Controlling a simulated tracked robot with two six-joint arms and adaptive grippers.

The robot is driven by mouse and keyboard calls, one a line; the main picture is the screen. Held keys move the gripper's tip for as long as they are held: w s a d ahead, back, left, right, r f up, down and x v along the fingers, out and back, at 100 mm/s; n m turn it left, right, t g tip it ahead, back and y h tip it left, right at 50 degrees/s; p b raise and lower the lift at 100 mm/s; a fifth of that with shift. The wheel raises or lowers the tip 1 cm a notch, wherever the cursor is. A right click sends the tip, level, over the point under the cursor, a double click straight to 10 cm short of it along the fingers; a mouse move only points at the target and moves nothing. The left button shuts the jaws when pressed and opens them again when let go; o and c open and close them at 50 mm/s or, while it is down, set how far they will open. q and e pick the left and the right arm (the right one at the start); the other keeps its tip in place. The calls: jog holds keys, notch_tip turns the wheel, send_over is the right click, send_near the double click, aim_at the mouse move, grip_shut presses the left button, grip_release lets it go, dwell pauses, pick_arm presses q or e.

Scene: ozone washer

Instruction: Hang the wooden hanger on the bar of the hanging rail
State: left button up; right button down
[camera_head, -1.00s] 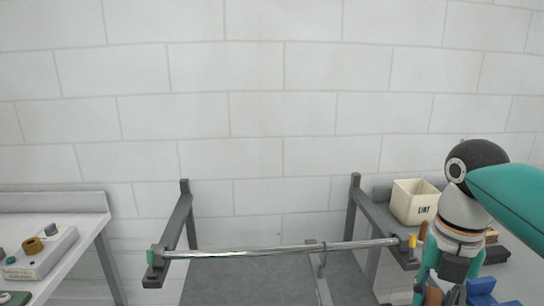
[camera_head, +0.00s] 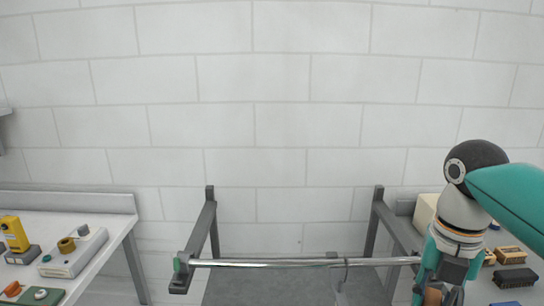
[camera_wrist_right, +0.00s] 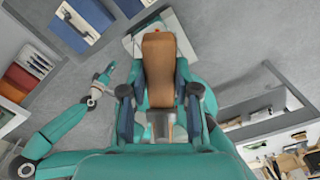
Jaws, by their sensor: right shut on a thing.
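The hanging rail's shiny bar (camera_head: 270,263) runs level between two dark grey arms, the left one (camera_head: 200,235) ending in a green mark. Its right end is hidden behind my right arm. My right gripper (camera_head: 437,298) is low at the right, partly cut off by the lower edge. In the right wrist view my right gripper (camera_wrist_right: 157,92) is shut on a brown wooden piece, apparently the wooden hanger (camera_wrist_right: 158,65) seen close up; its full shape and hook are unclear. My left gripper (camera_wrist_right: 105,77) appears small there, its jaws too small to judge.
A table (camera_head: 105,212) at the left carries a yellow device (camera_head: 14,234) and a grey box (camera_head: 75,252). At the right, a cream bin (camera_head: 425,215) and brushes (camera_head: 515,278) stand near my arm. A thin dark hook-like piece (camera_head: 346,264) sits at the bar.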

notch_tip(320, 180, up, 11)
jog(key=p, duration=0.8)
jog(key=shift+f, duration=0.15)
